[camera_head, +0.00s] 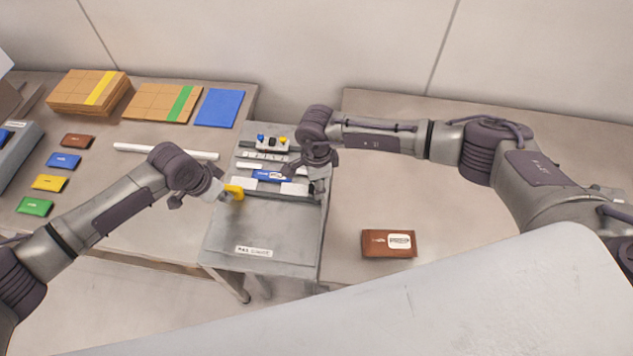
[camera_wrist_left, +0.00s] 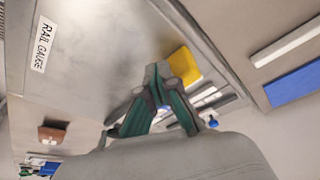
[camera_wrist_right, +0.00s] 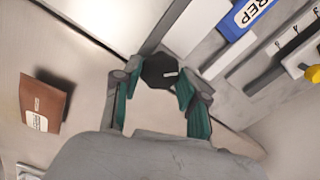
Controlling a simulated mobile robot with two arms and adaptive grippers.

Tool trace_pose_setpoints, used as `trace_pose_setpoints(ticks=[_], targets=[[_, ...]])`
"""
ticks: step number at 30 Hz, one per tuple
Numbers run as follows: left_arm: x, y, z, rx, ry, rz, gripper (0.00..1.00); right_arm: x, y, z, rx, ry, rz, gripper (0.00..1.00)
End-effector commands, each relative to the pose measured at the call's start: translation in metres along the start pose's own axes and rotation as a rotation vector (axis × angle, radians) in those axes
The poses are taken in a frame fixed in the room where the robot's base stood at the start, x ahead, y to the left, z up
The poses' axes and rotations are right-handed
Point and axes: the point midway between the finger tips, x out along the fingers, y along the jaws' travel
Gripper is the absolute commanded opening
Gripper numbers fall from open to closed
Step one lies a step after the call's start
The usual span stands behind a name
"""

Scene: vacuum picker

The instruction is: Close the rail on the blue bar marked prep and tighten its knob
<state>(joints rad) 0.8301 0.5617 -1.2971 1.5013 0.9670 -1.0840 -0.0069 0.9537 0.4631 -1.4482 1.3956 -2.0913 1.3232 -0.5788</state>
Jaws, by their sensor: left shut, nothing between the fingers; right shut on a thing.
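The blue bar marked PREP (camera_head: 271,176) lies across the grey rail gauge (camera_head: 262,228), with white pieces at its ends; its lettering shows in the right wrist view (camera_wrist_right: 250,14). A dark rail (camera_wrist_right: 166,25) runs along the near side of these pieces; I cannot tell whether it presses on the bar. A yellow handle (camera_head: 235,191) stands at the gauge's left. My left gripper (camera_head: 220,194) is shut and empty beside the handle (camera_wrist_left: 184,66); contact is unclear. My right gripper (camera_wrist_right: 155,82) is shut on the black knob (camera_wrist_right: 159,71) at the gauge's right edge.
A brown packet (camera_head: 389,243) lies on the right table. Coloured packets (camera_head: 63,160), a white rod (camera_head: 165,151), cardboard stacks (camera_head: 88,91) and a blue sheet (camera_head: 220,107) are on the left table. Small coloured knobs (camera_head: 272,142) stand at the gauge's back. The gauge's front is clear.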

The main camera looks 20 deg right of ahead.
Motion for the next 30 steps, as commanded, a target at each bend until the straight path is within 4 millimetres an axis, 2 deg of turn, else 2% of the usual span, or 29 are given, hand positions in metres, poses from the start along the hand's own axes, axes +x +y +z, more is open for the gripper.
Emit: trace_pose_setpoints(ticks=[18, 30], targets=[[-0.0007, -0.0013, -0.001, 0.0, 0.003, -0.003, 0.0, -0.0008, 0.0004, 0.0, 0.563, 0.001, 0.0, 0.08], [-0.0008, -0.0014, -0.0011, 0.0, 0.003, -0.003, 0.0, -0.001, 0.0006, 0.0001, 0.781, 0.001, -0.001, 0.08]])
